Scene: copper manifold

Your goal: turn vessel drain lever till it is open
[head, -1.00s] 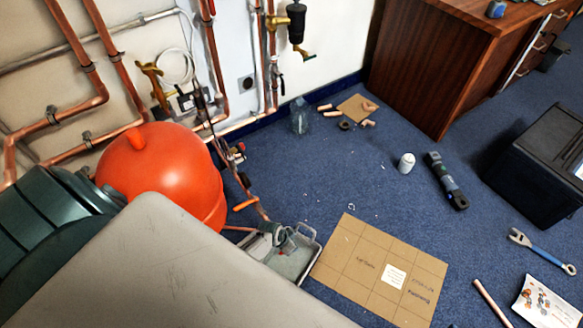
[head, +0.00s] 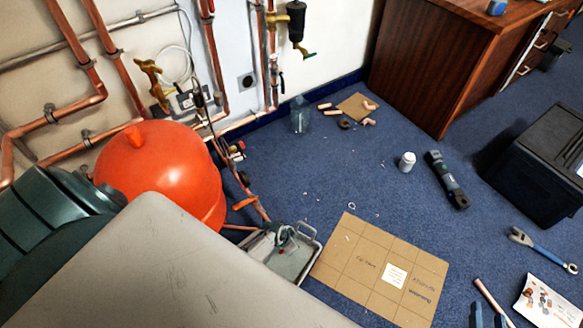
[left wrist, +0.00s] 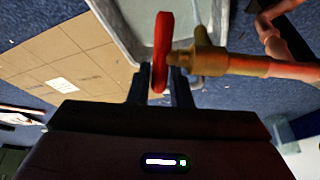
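The red drain lever (left wrist: 162,50) shows in the left wrist view, on a brass valve (left wrist: 205,61) at the end of a copper pipe. It lies across the line of the pipe. The dark fingers of my left gripper (left wrist: 160,92) are close on either side of the lever's near end; whether they press on it I cannot tell. The red vessel (head: 165,172) is at the left in the head view, with an orange handle (head: 245,203) low beside it. My left gripper cannot be made out there. My right gripper (head: 488,316) shows only its fingertips, apart and empty, at the bottom right.
A grey tray (head: 312,262) stands on the floor by the vessel, and its rim shows in the left wrist view. Cardboard (head: 350,262) lies beside it. A pipe piece (head: 489,294) and a wrench (head: 540,250) lie near my right gripper. Blue carpet between is mostly clear.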

